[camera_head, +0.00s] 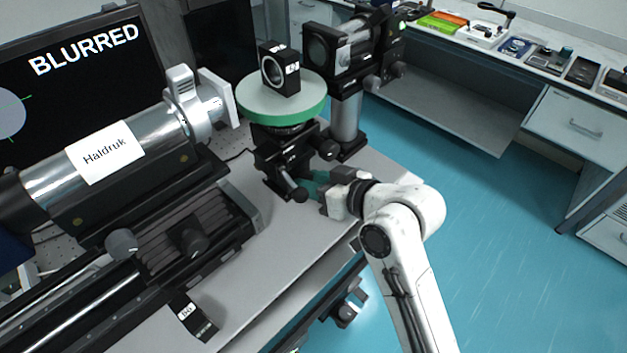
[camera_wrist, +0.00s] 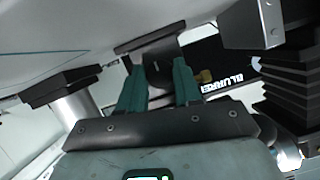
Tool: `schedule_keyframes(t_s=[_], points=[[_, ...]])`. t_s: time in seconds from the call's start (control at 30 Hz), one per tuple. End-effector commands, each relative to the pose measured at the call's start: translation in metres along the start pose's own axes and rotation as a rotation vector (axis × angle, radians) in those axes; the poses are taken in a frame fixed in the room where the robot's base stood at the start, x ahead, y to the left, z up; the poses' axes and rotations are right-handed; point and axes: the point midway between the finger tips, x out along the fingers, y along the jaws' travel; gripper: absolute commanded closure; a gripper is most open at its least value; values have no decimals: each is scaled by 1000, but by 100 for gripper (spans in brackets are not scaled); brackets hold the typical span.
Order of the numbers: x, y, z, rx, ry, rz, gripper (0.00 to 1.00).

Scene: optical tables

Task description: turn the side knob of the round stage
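The round stage (camera_head: 283,103) is a pale disc with a green rim on a black mount, at the top middle of the head view. Black knobs stick out of its mount: one on the right (camera_head: 328,150) and one lower down (camera_head: 299,194). My gripper (camera_head: 311,184) is low beside the mount, its teal fingertips close to the lower knob. In the wrist view my gripper (camera_wrist: 157,75) has its two teal fingers apart, with a dark part (camera_wrist: 158,72) between or just beyond them. I cannot tell whether the fingers touch it.
A black framed block (camera_head: 280,70) stands on the disc. A silver tube labelled Haldruk (camera_head: 105,152) lies at left, before a monitor (camera_head: 75,70) reading BLURRED. A lens mount on a post (camera_head: 345,118) stands behind right. The tabletop is clear in front of my gripper.

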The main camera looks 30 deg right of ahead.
Motion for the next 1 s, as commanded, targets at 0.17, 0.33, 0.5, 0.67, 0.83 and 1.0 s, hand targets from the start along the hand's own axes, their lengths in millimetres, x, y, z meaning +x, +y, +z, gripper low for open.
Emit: schedule_keyframes(t_s=[0.17, 0.33, 0.5, 0.67, 0.83, 1.0], points=[[0, 0, 0, 0, 0, 0, 84], [0, 0, 0, 0, 0, 0, 97], [-1, 0, -2, -53, -1, 22, 97], [0, 0, -1, -73, 1, 30, 97], [0, 0, -1, -73, 1, 30, 62], [0, 0, -1, -72, 1, 30, 46]])
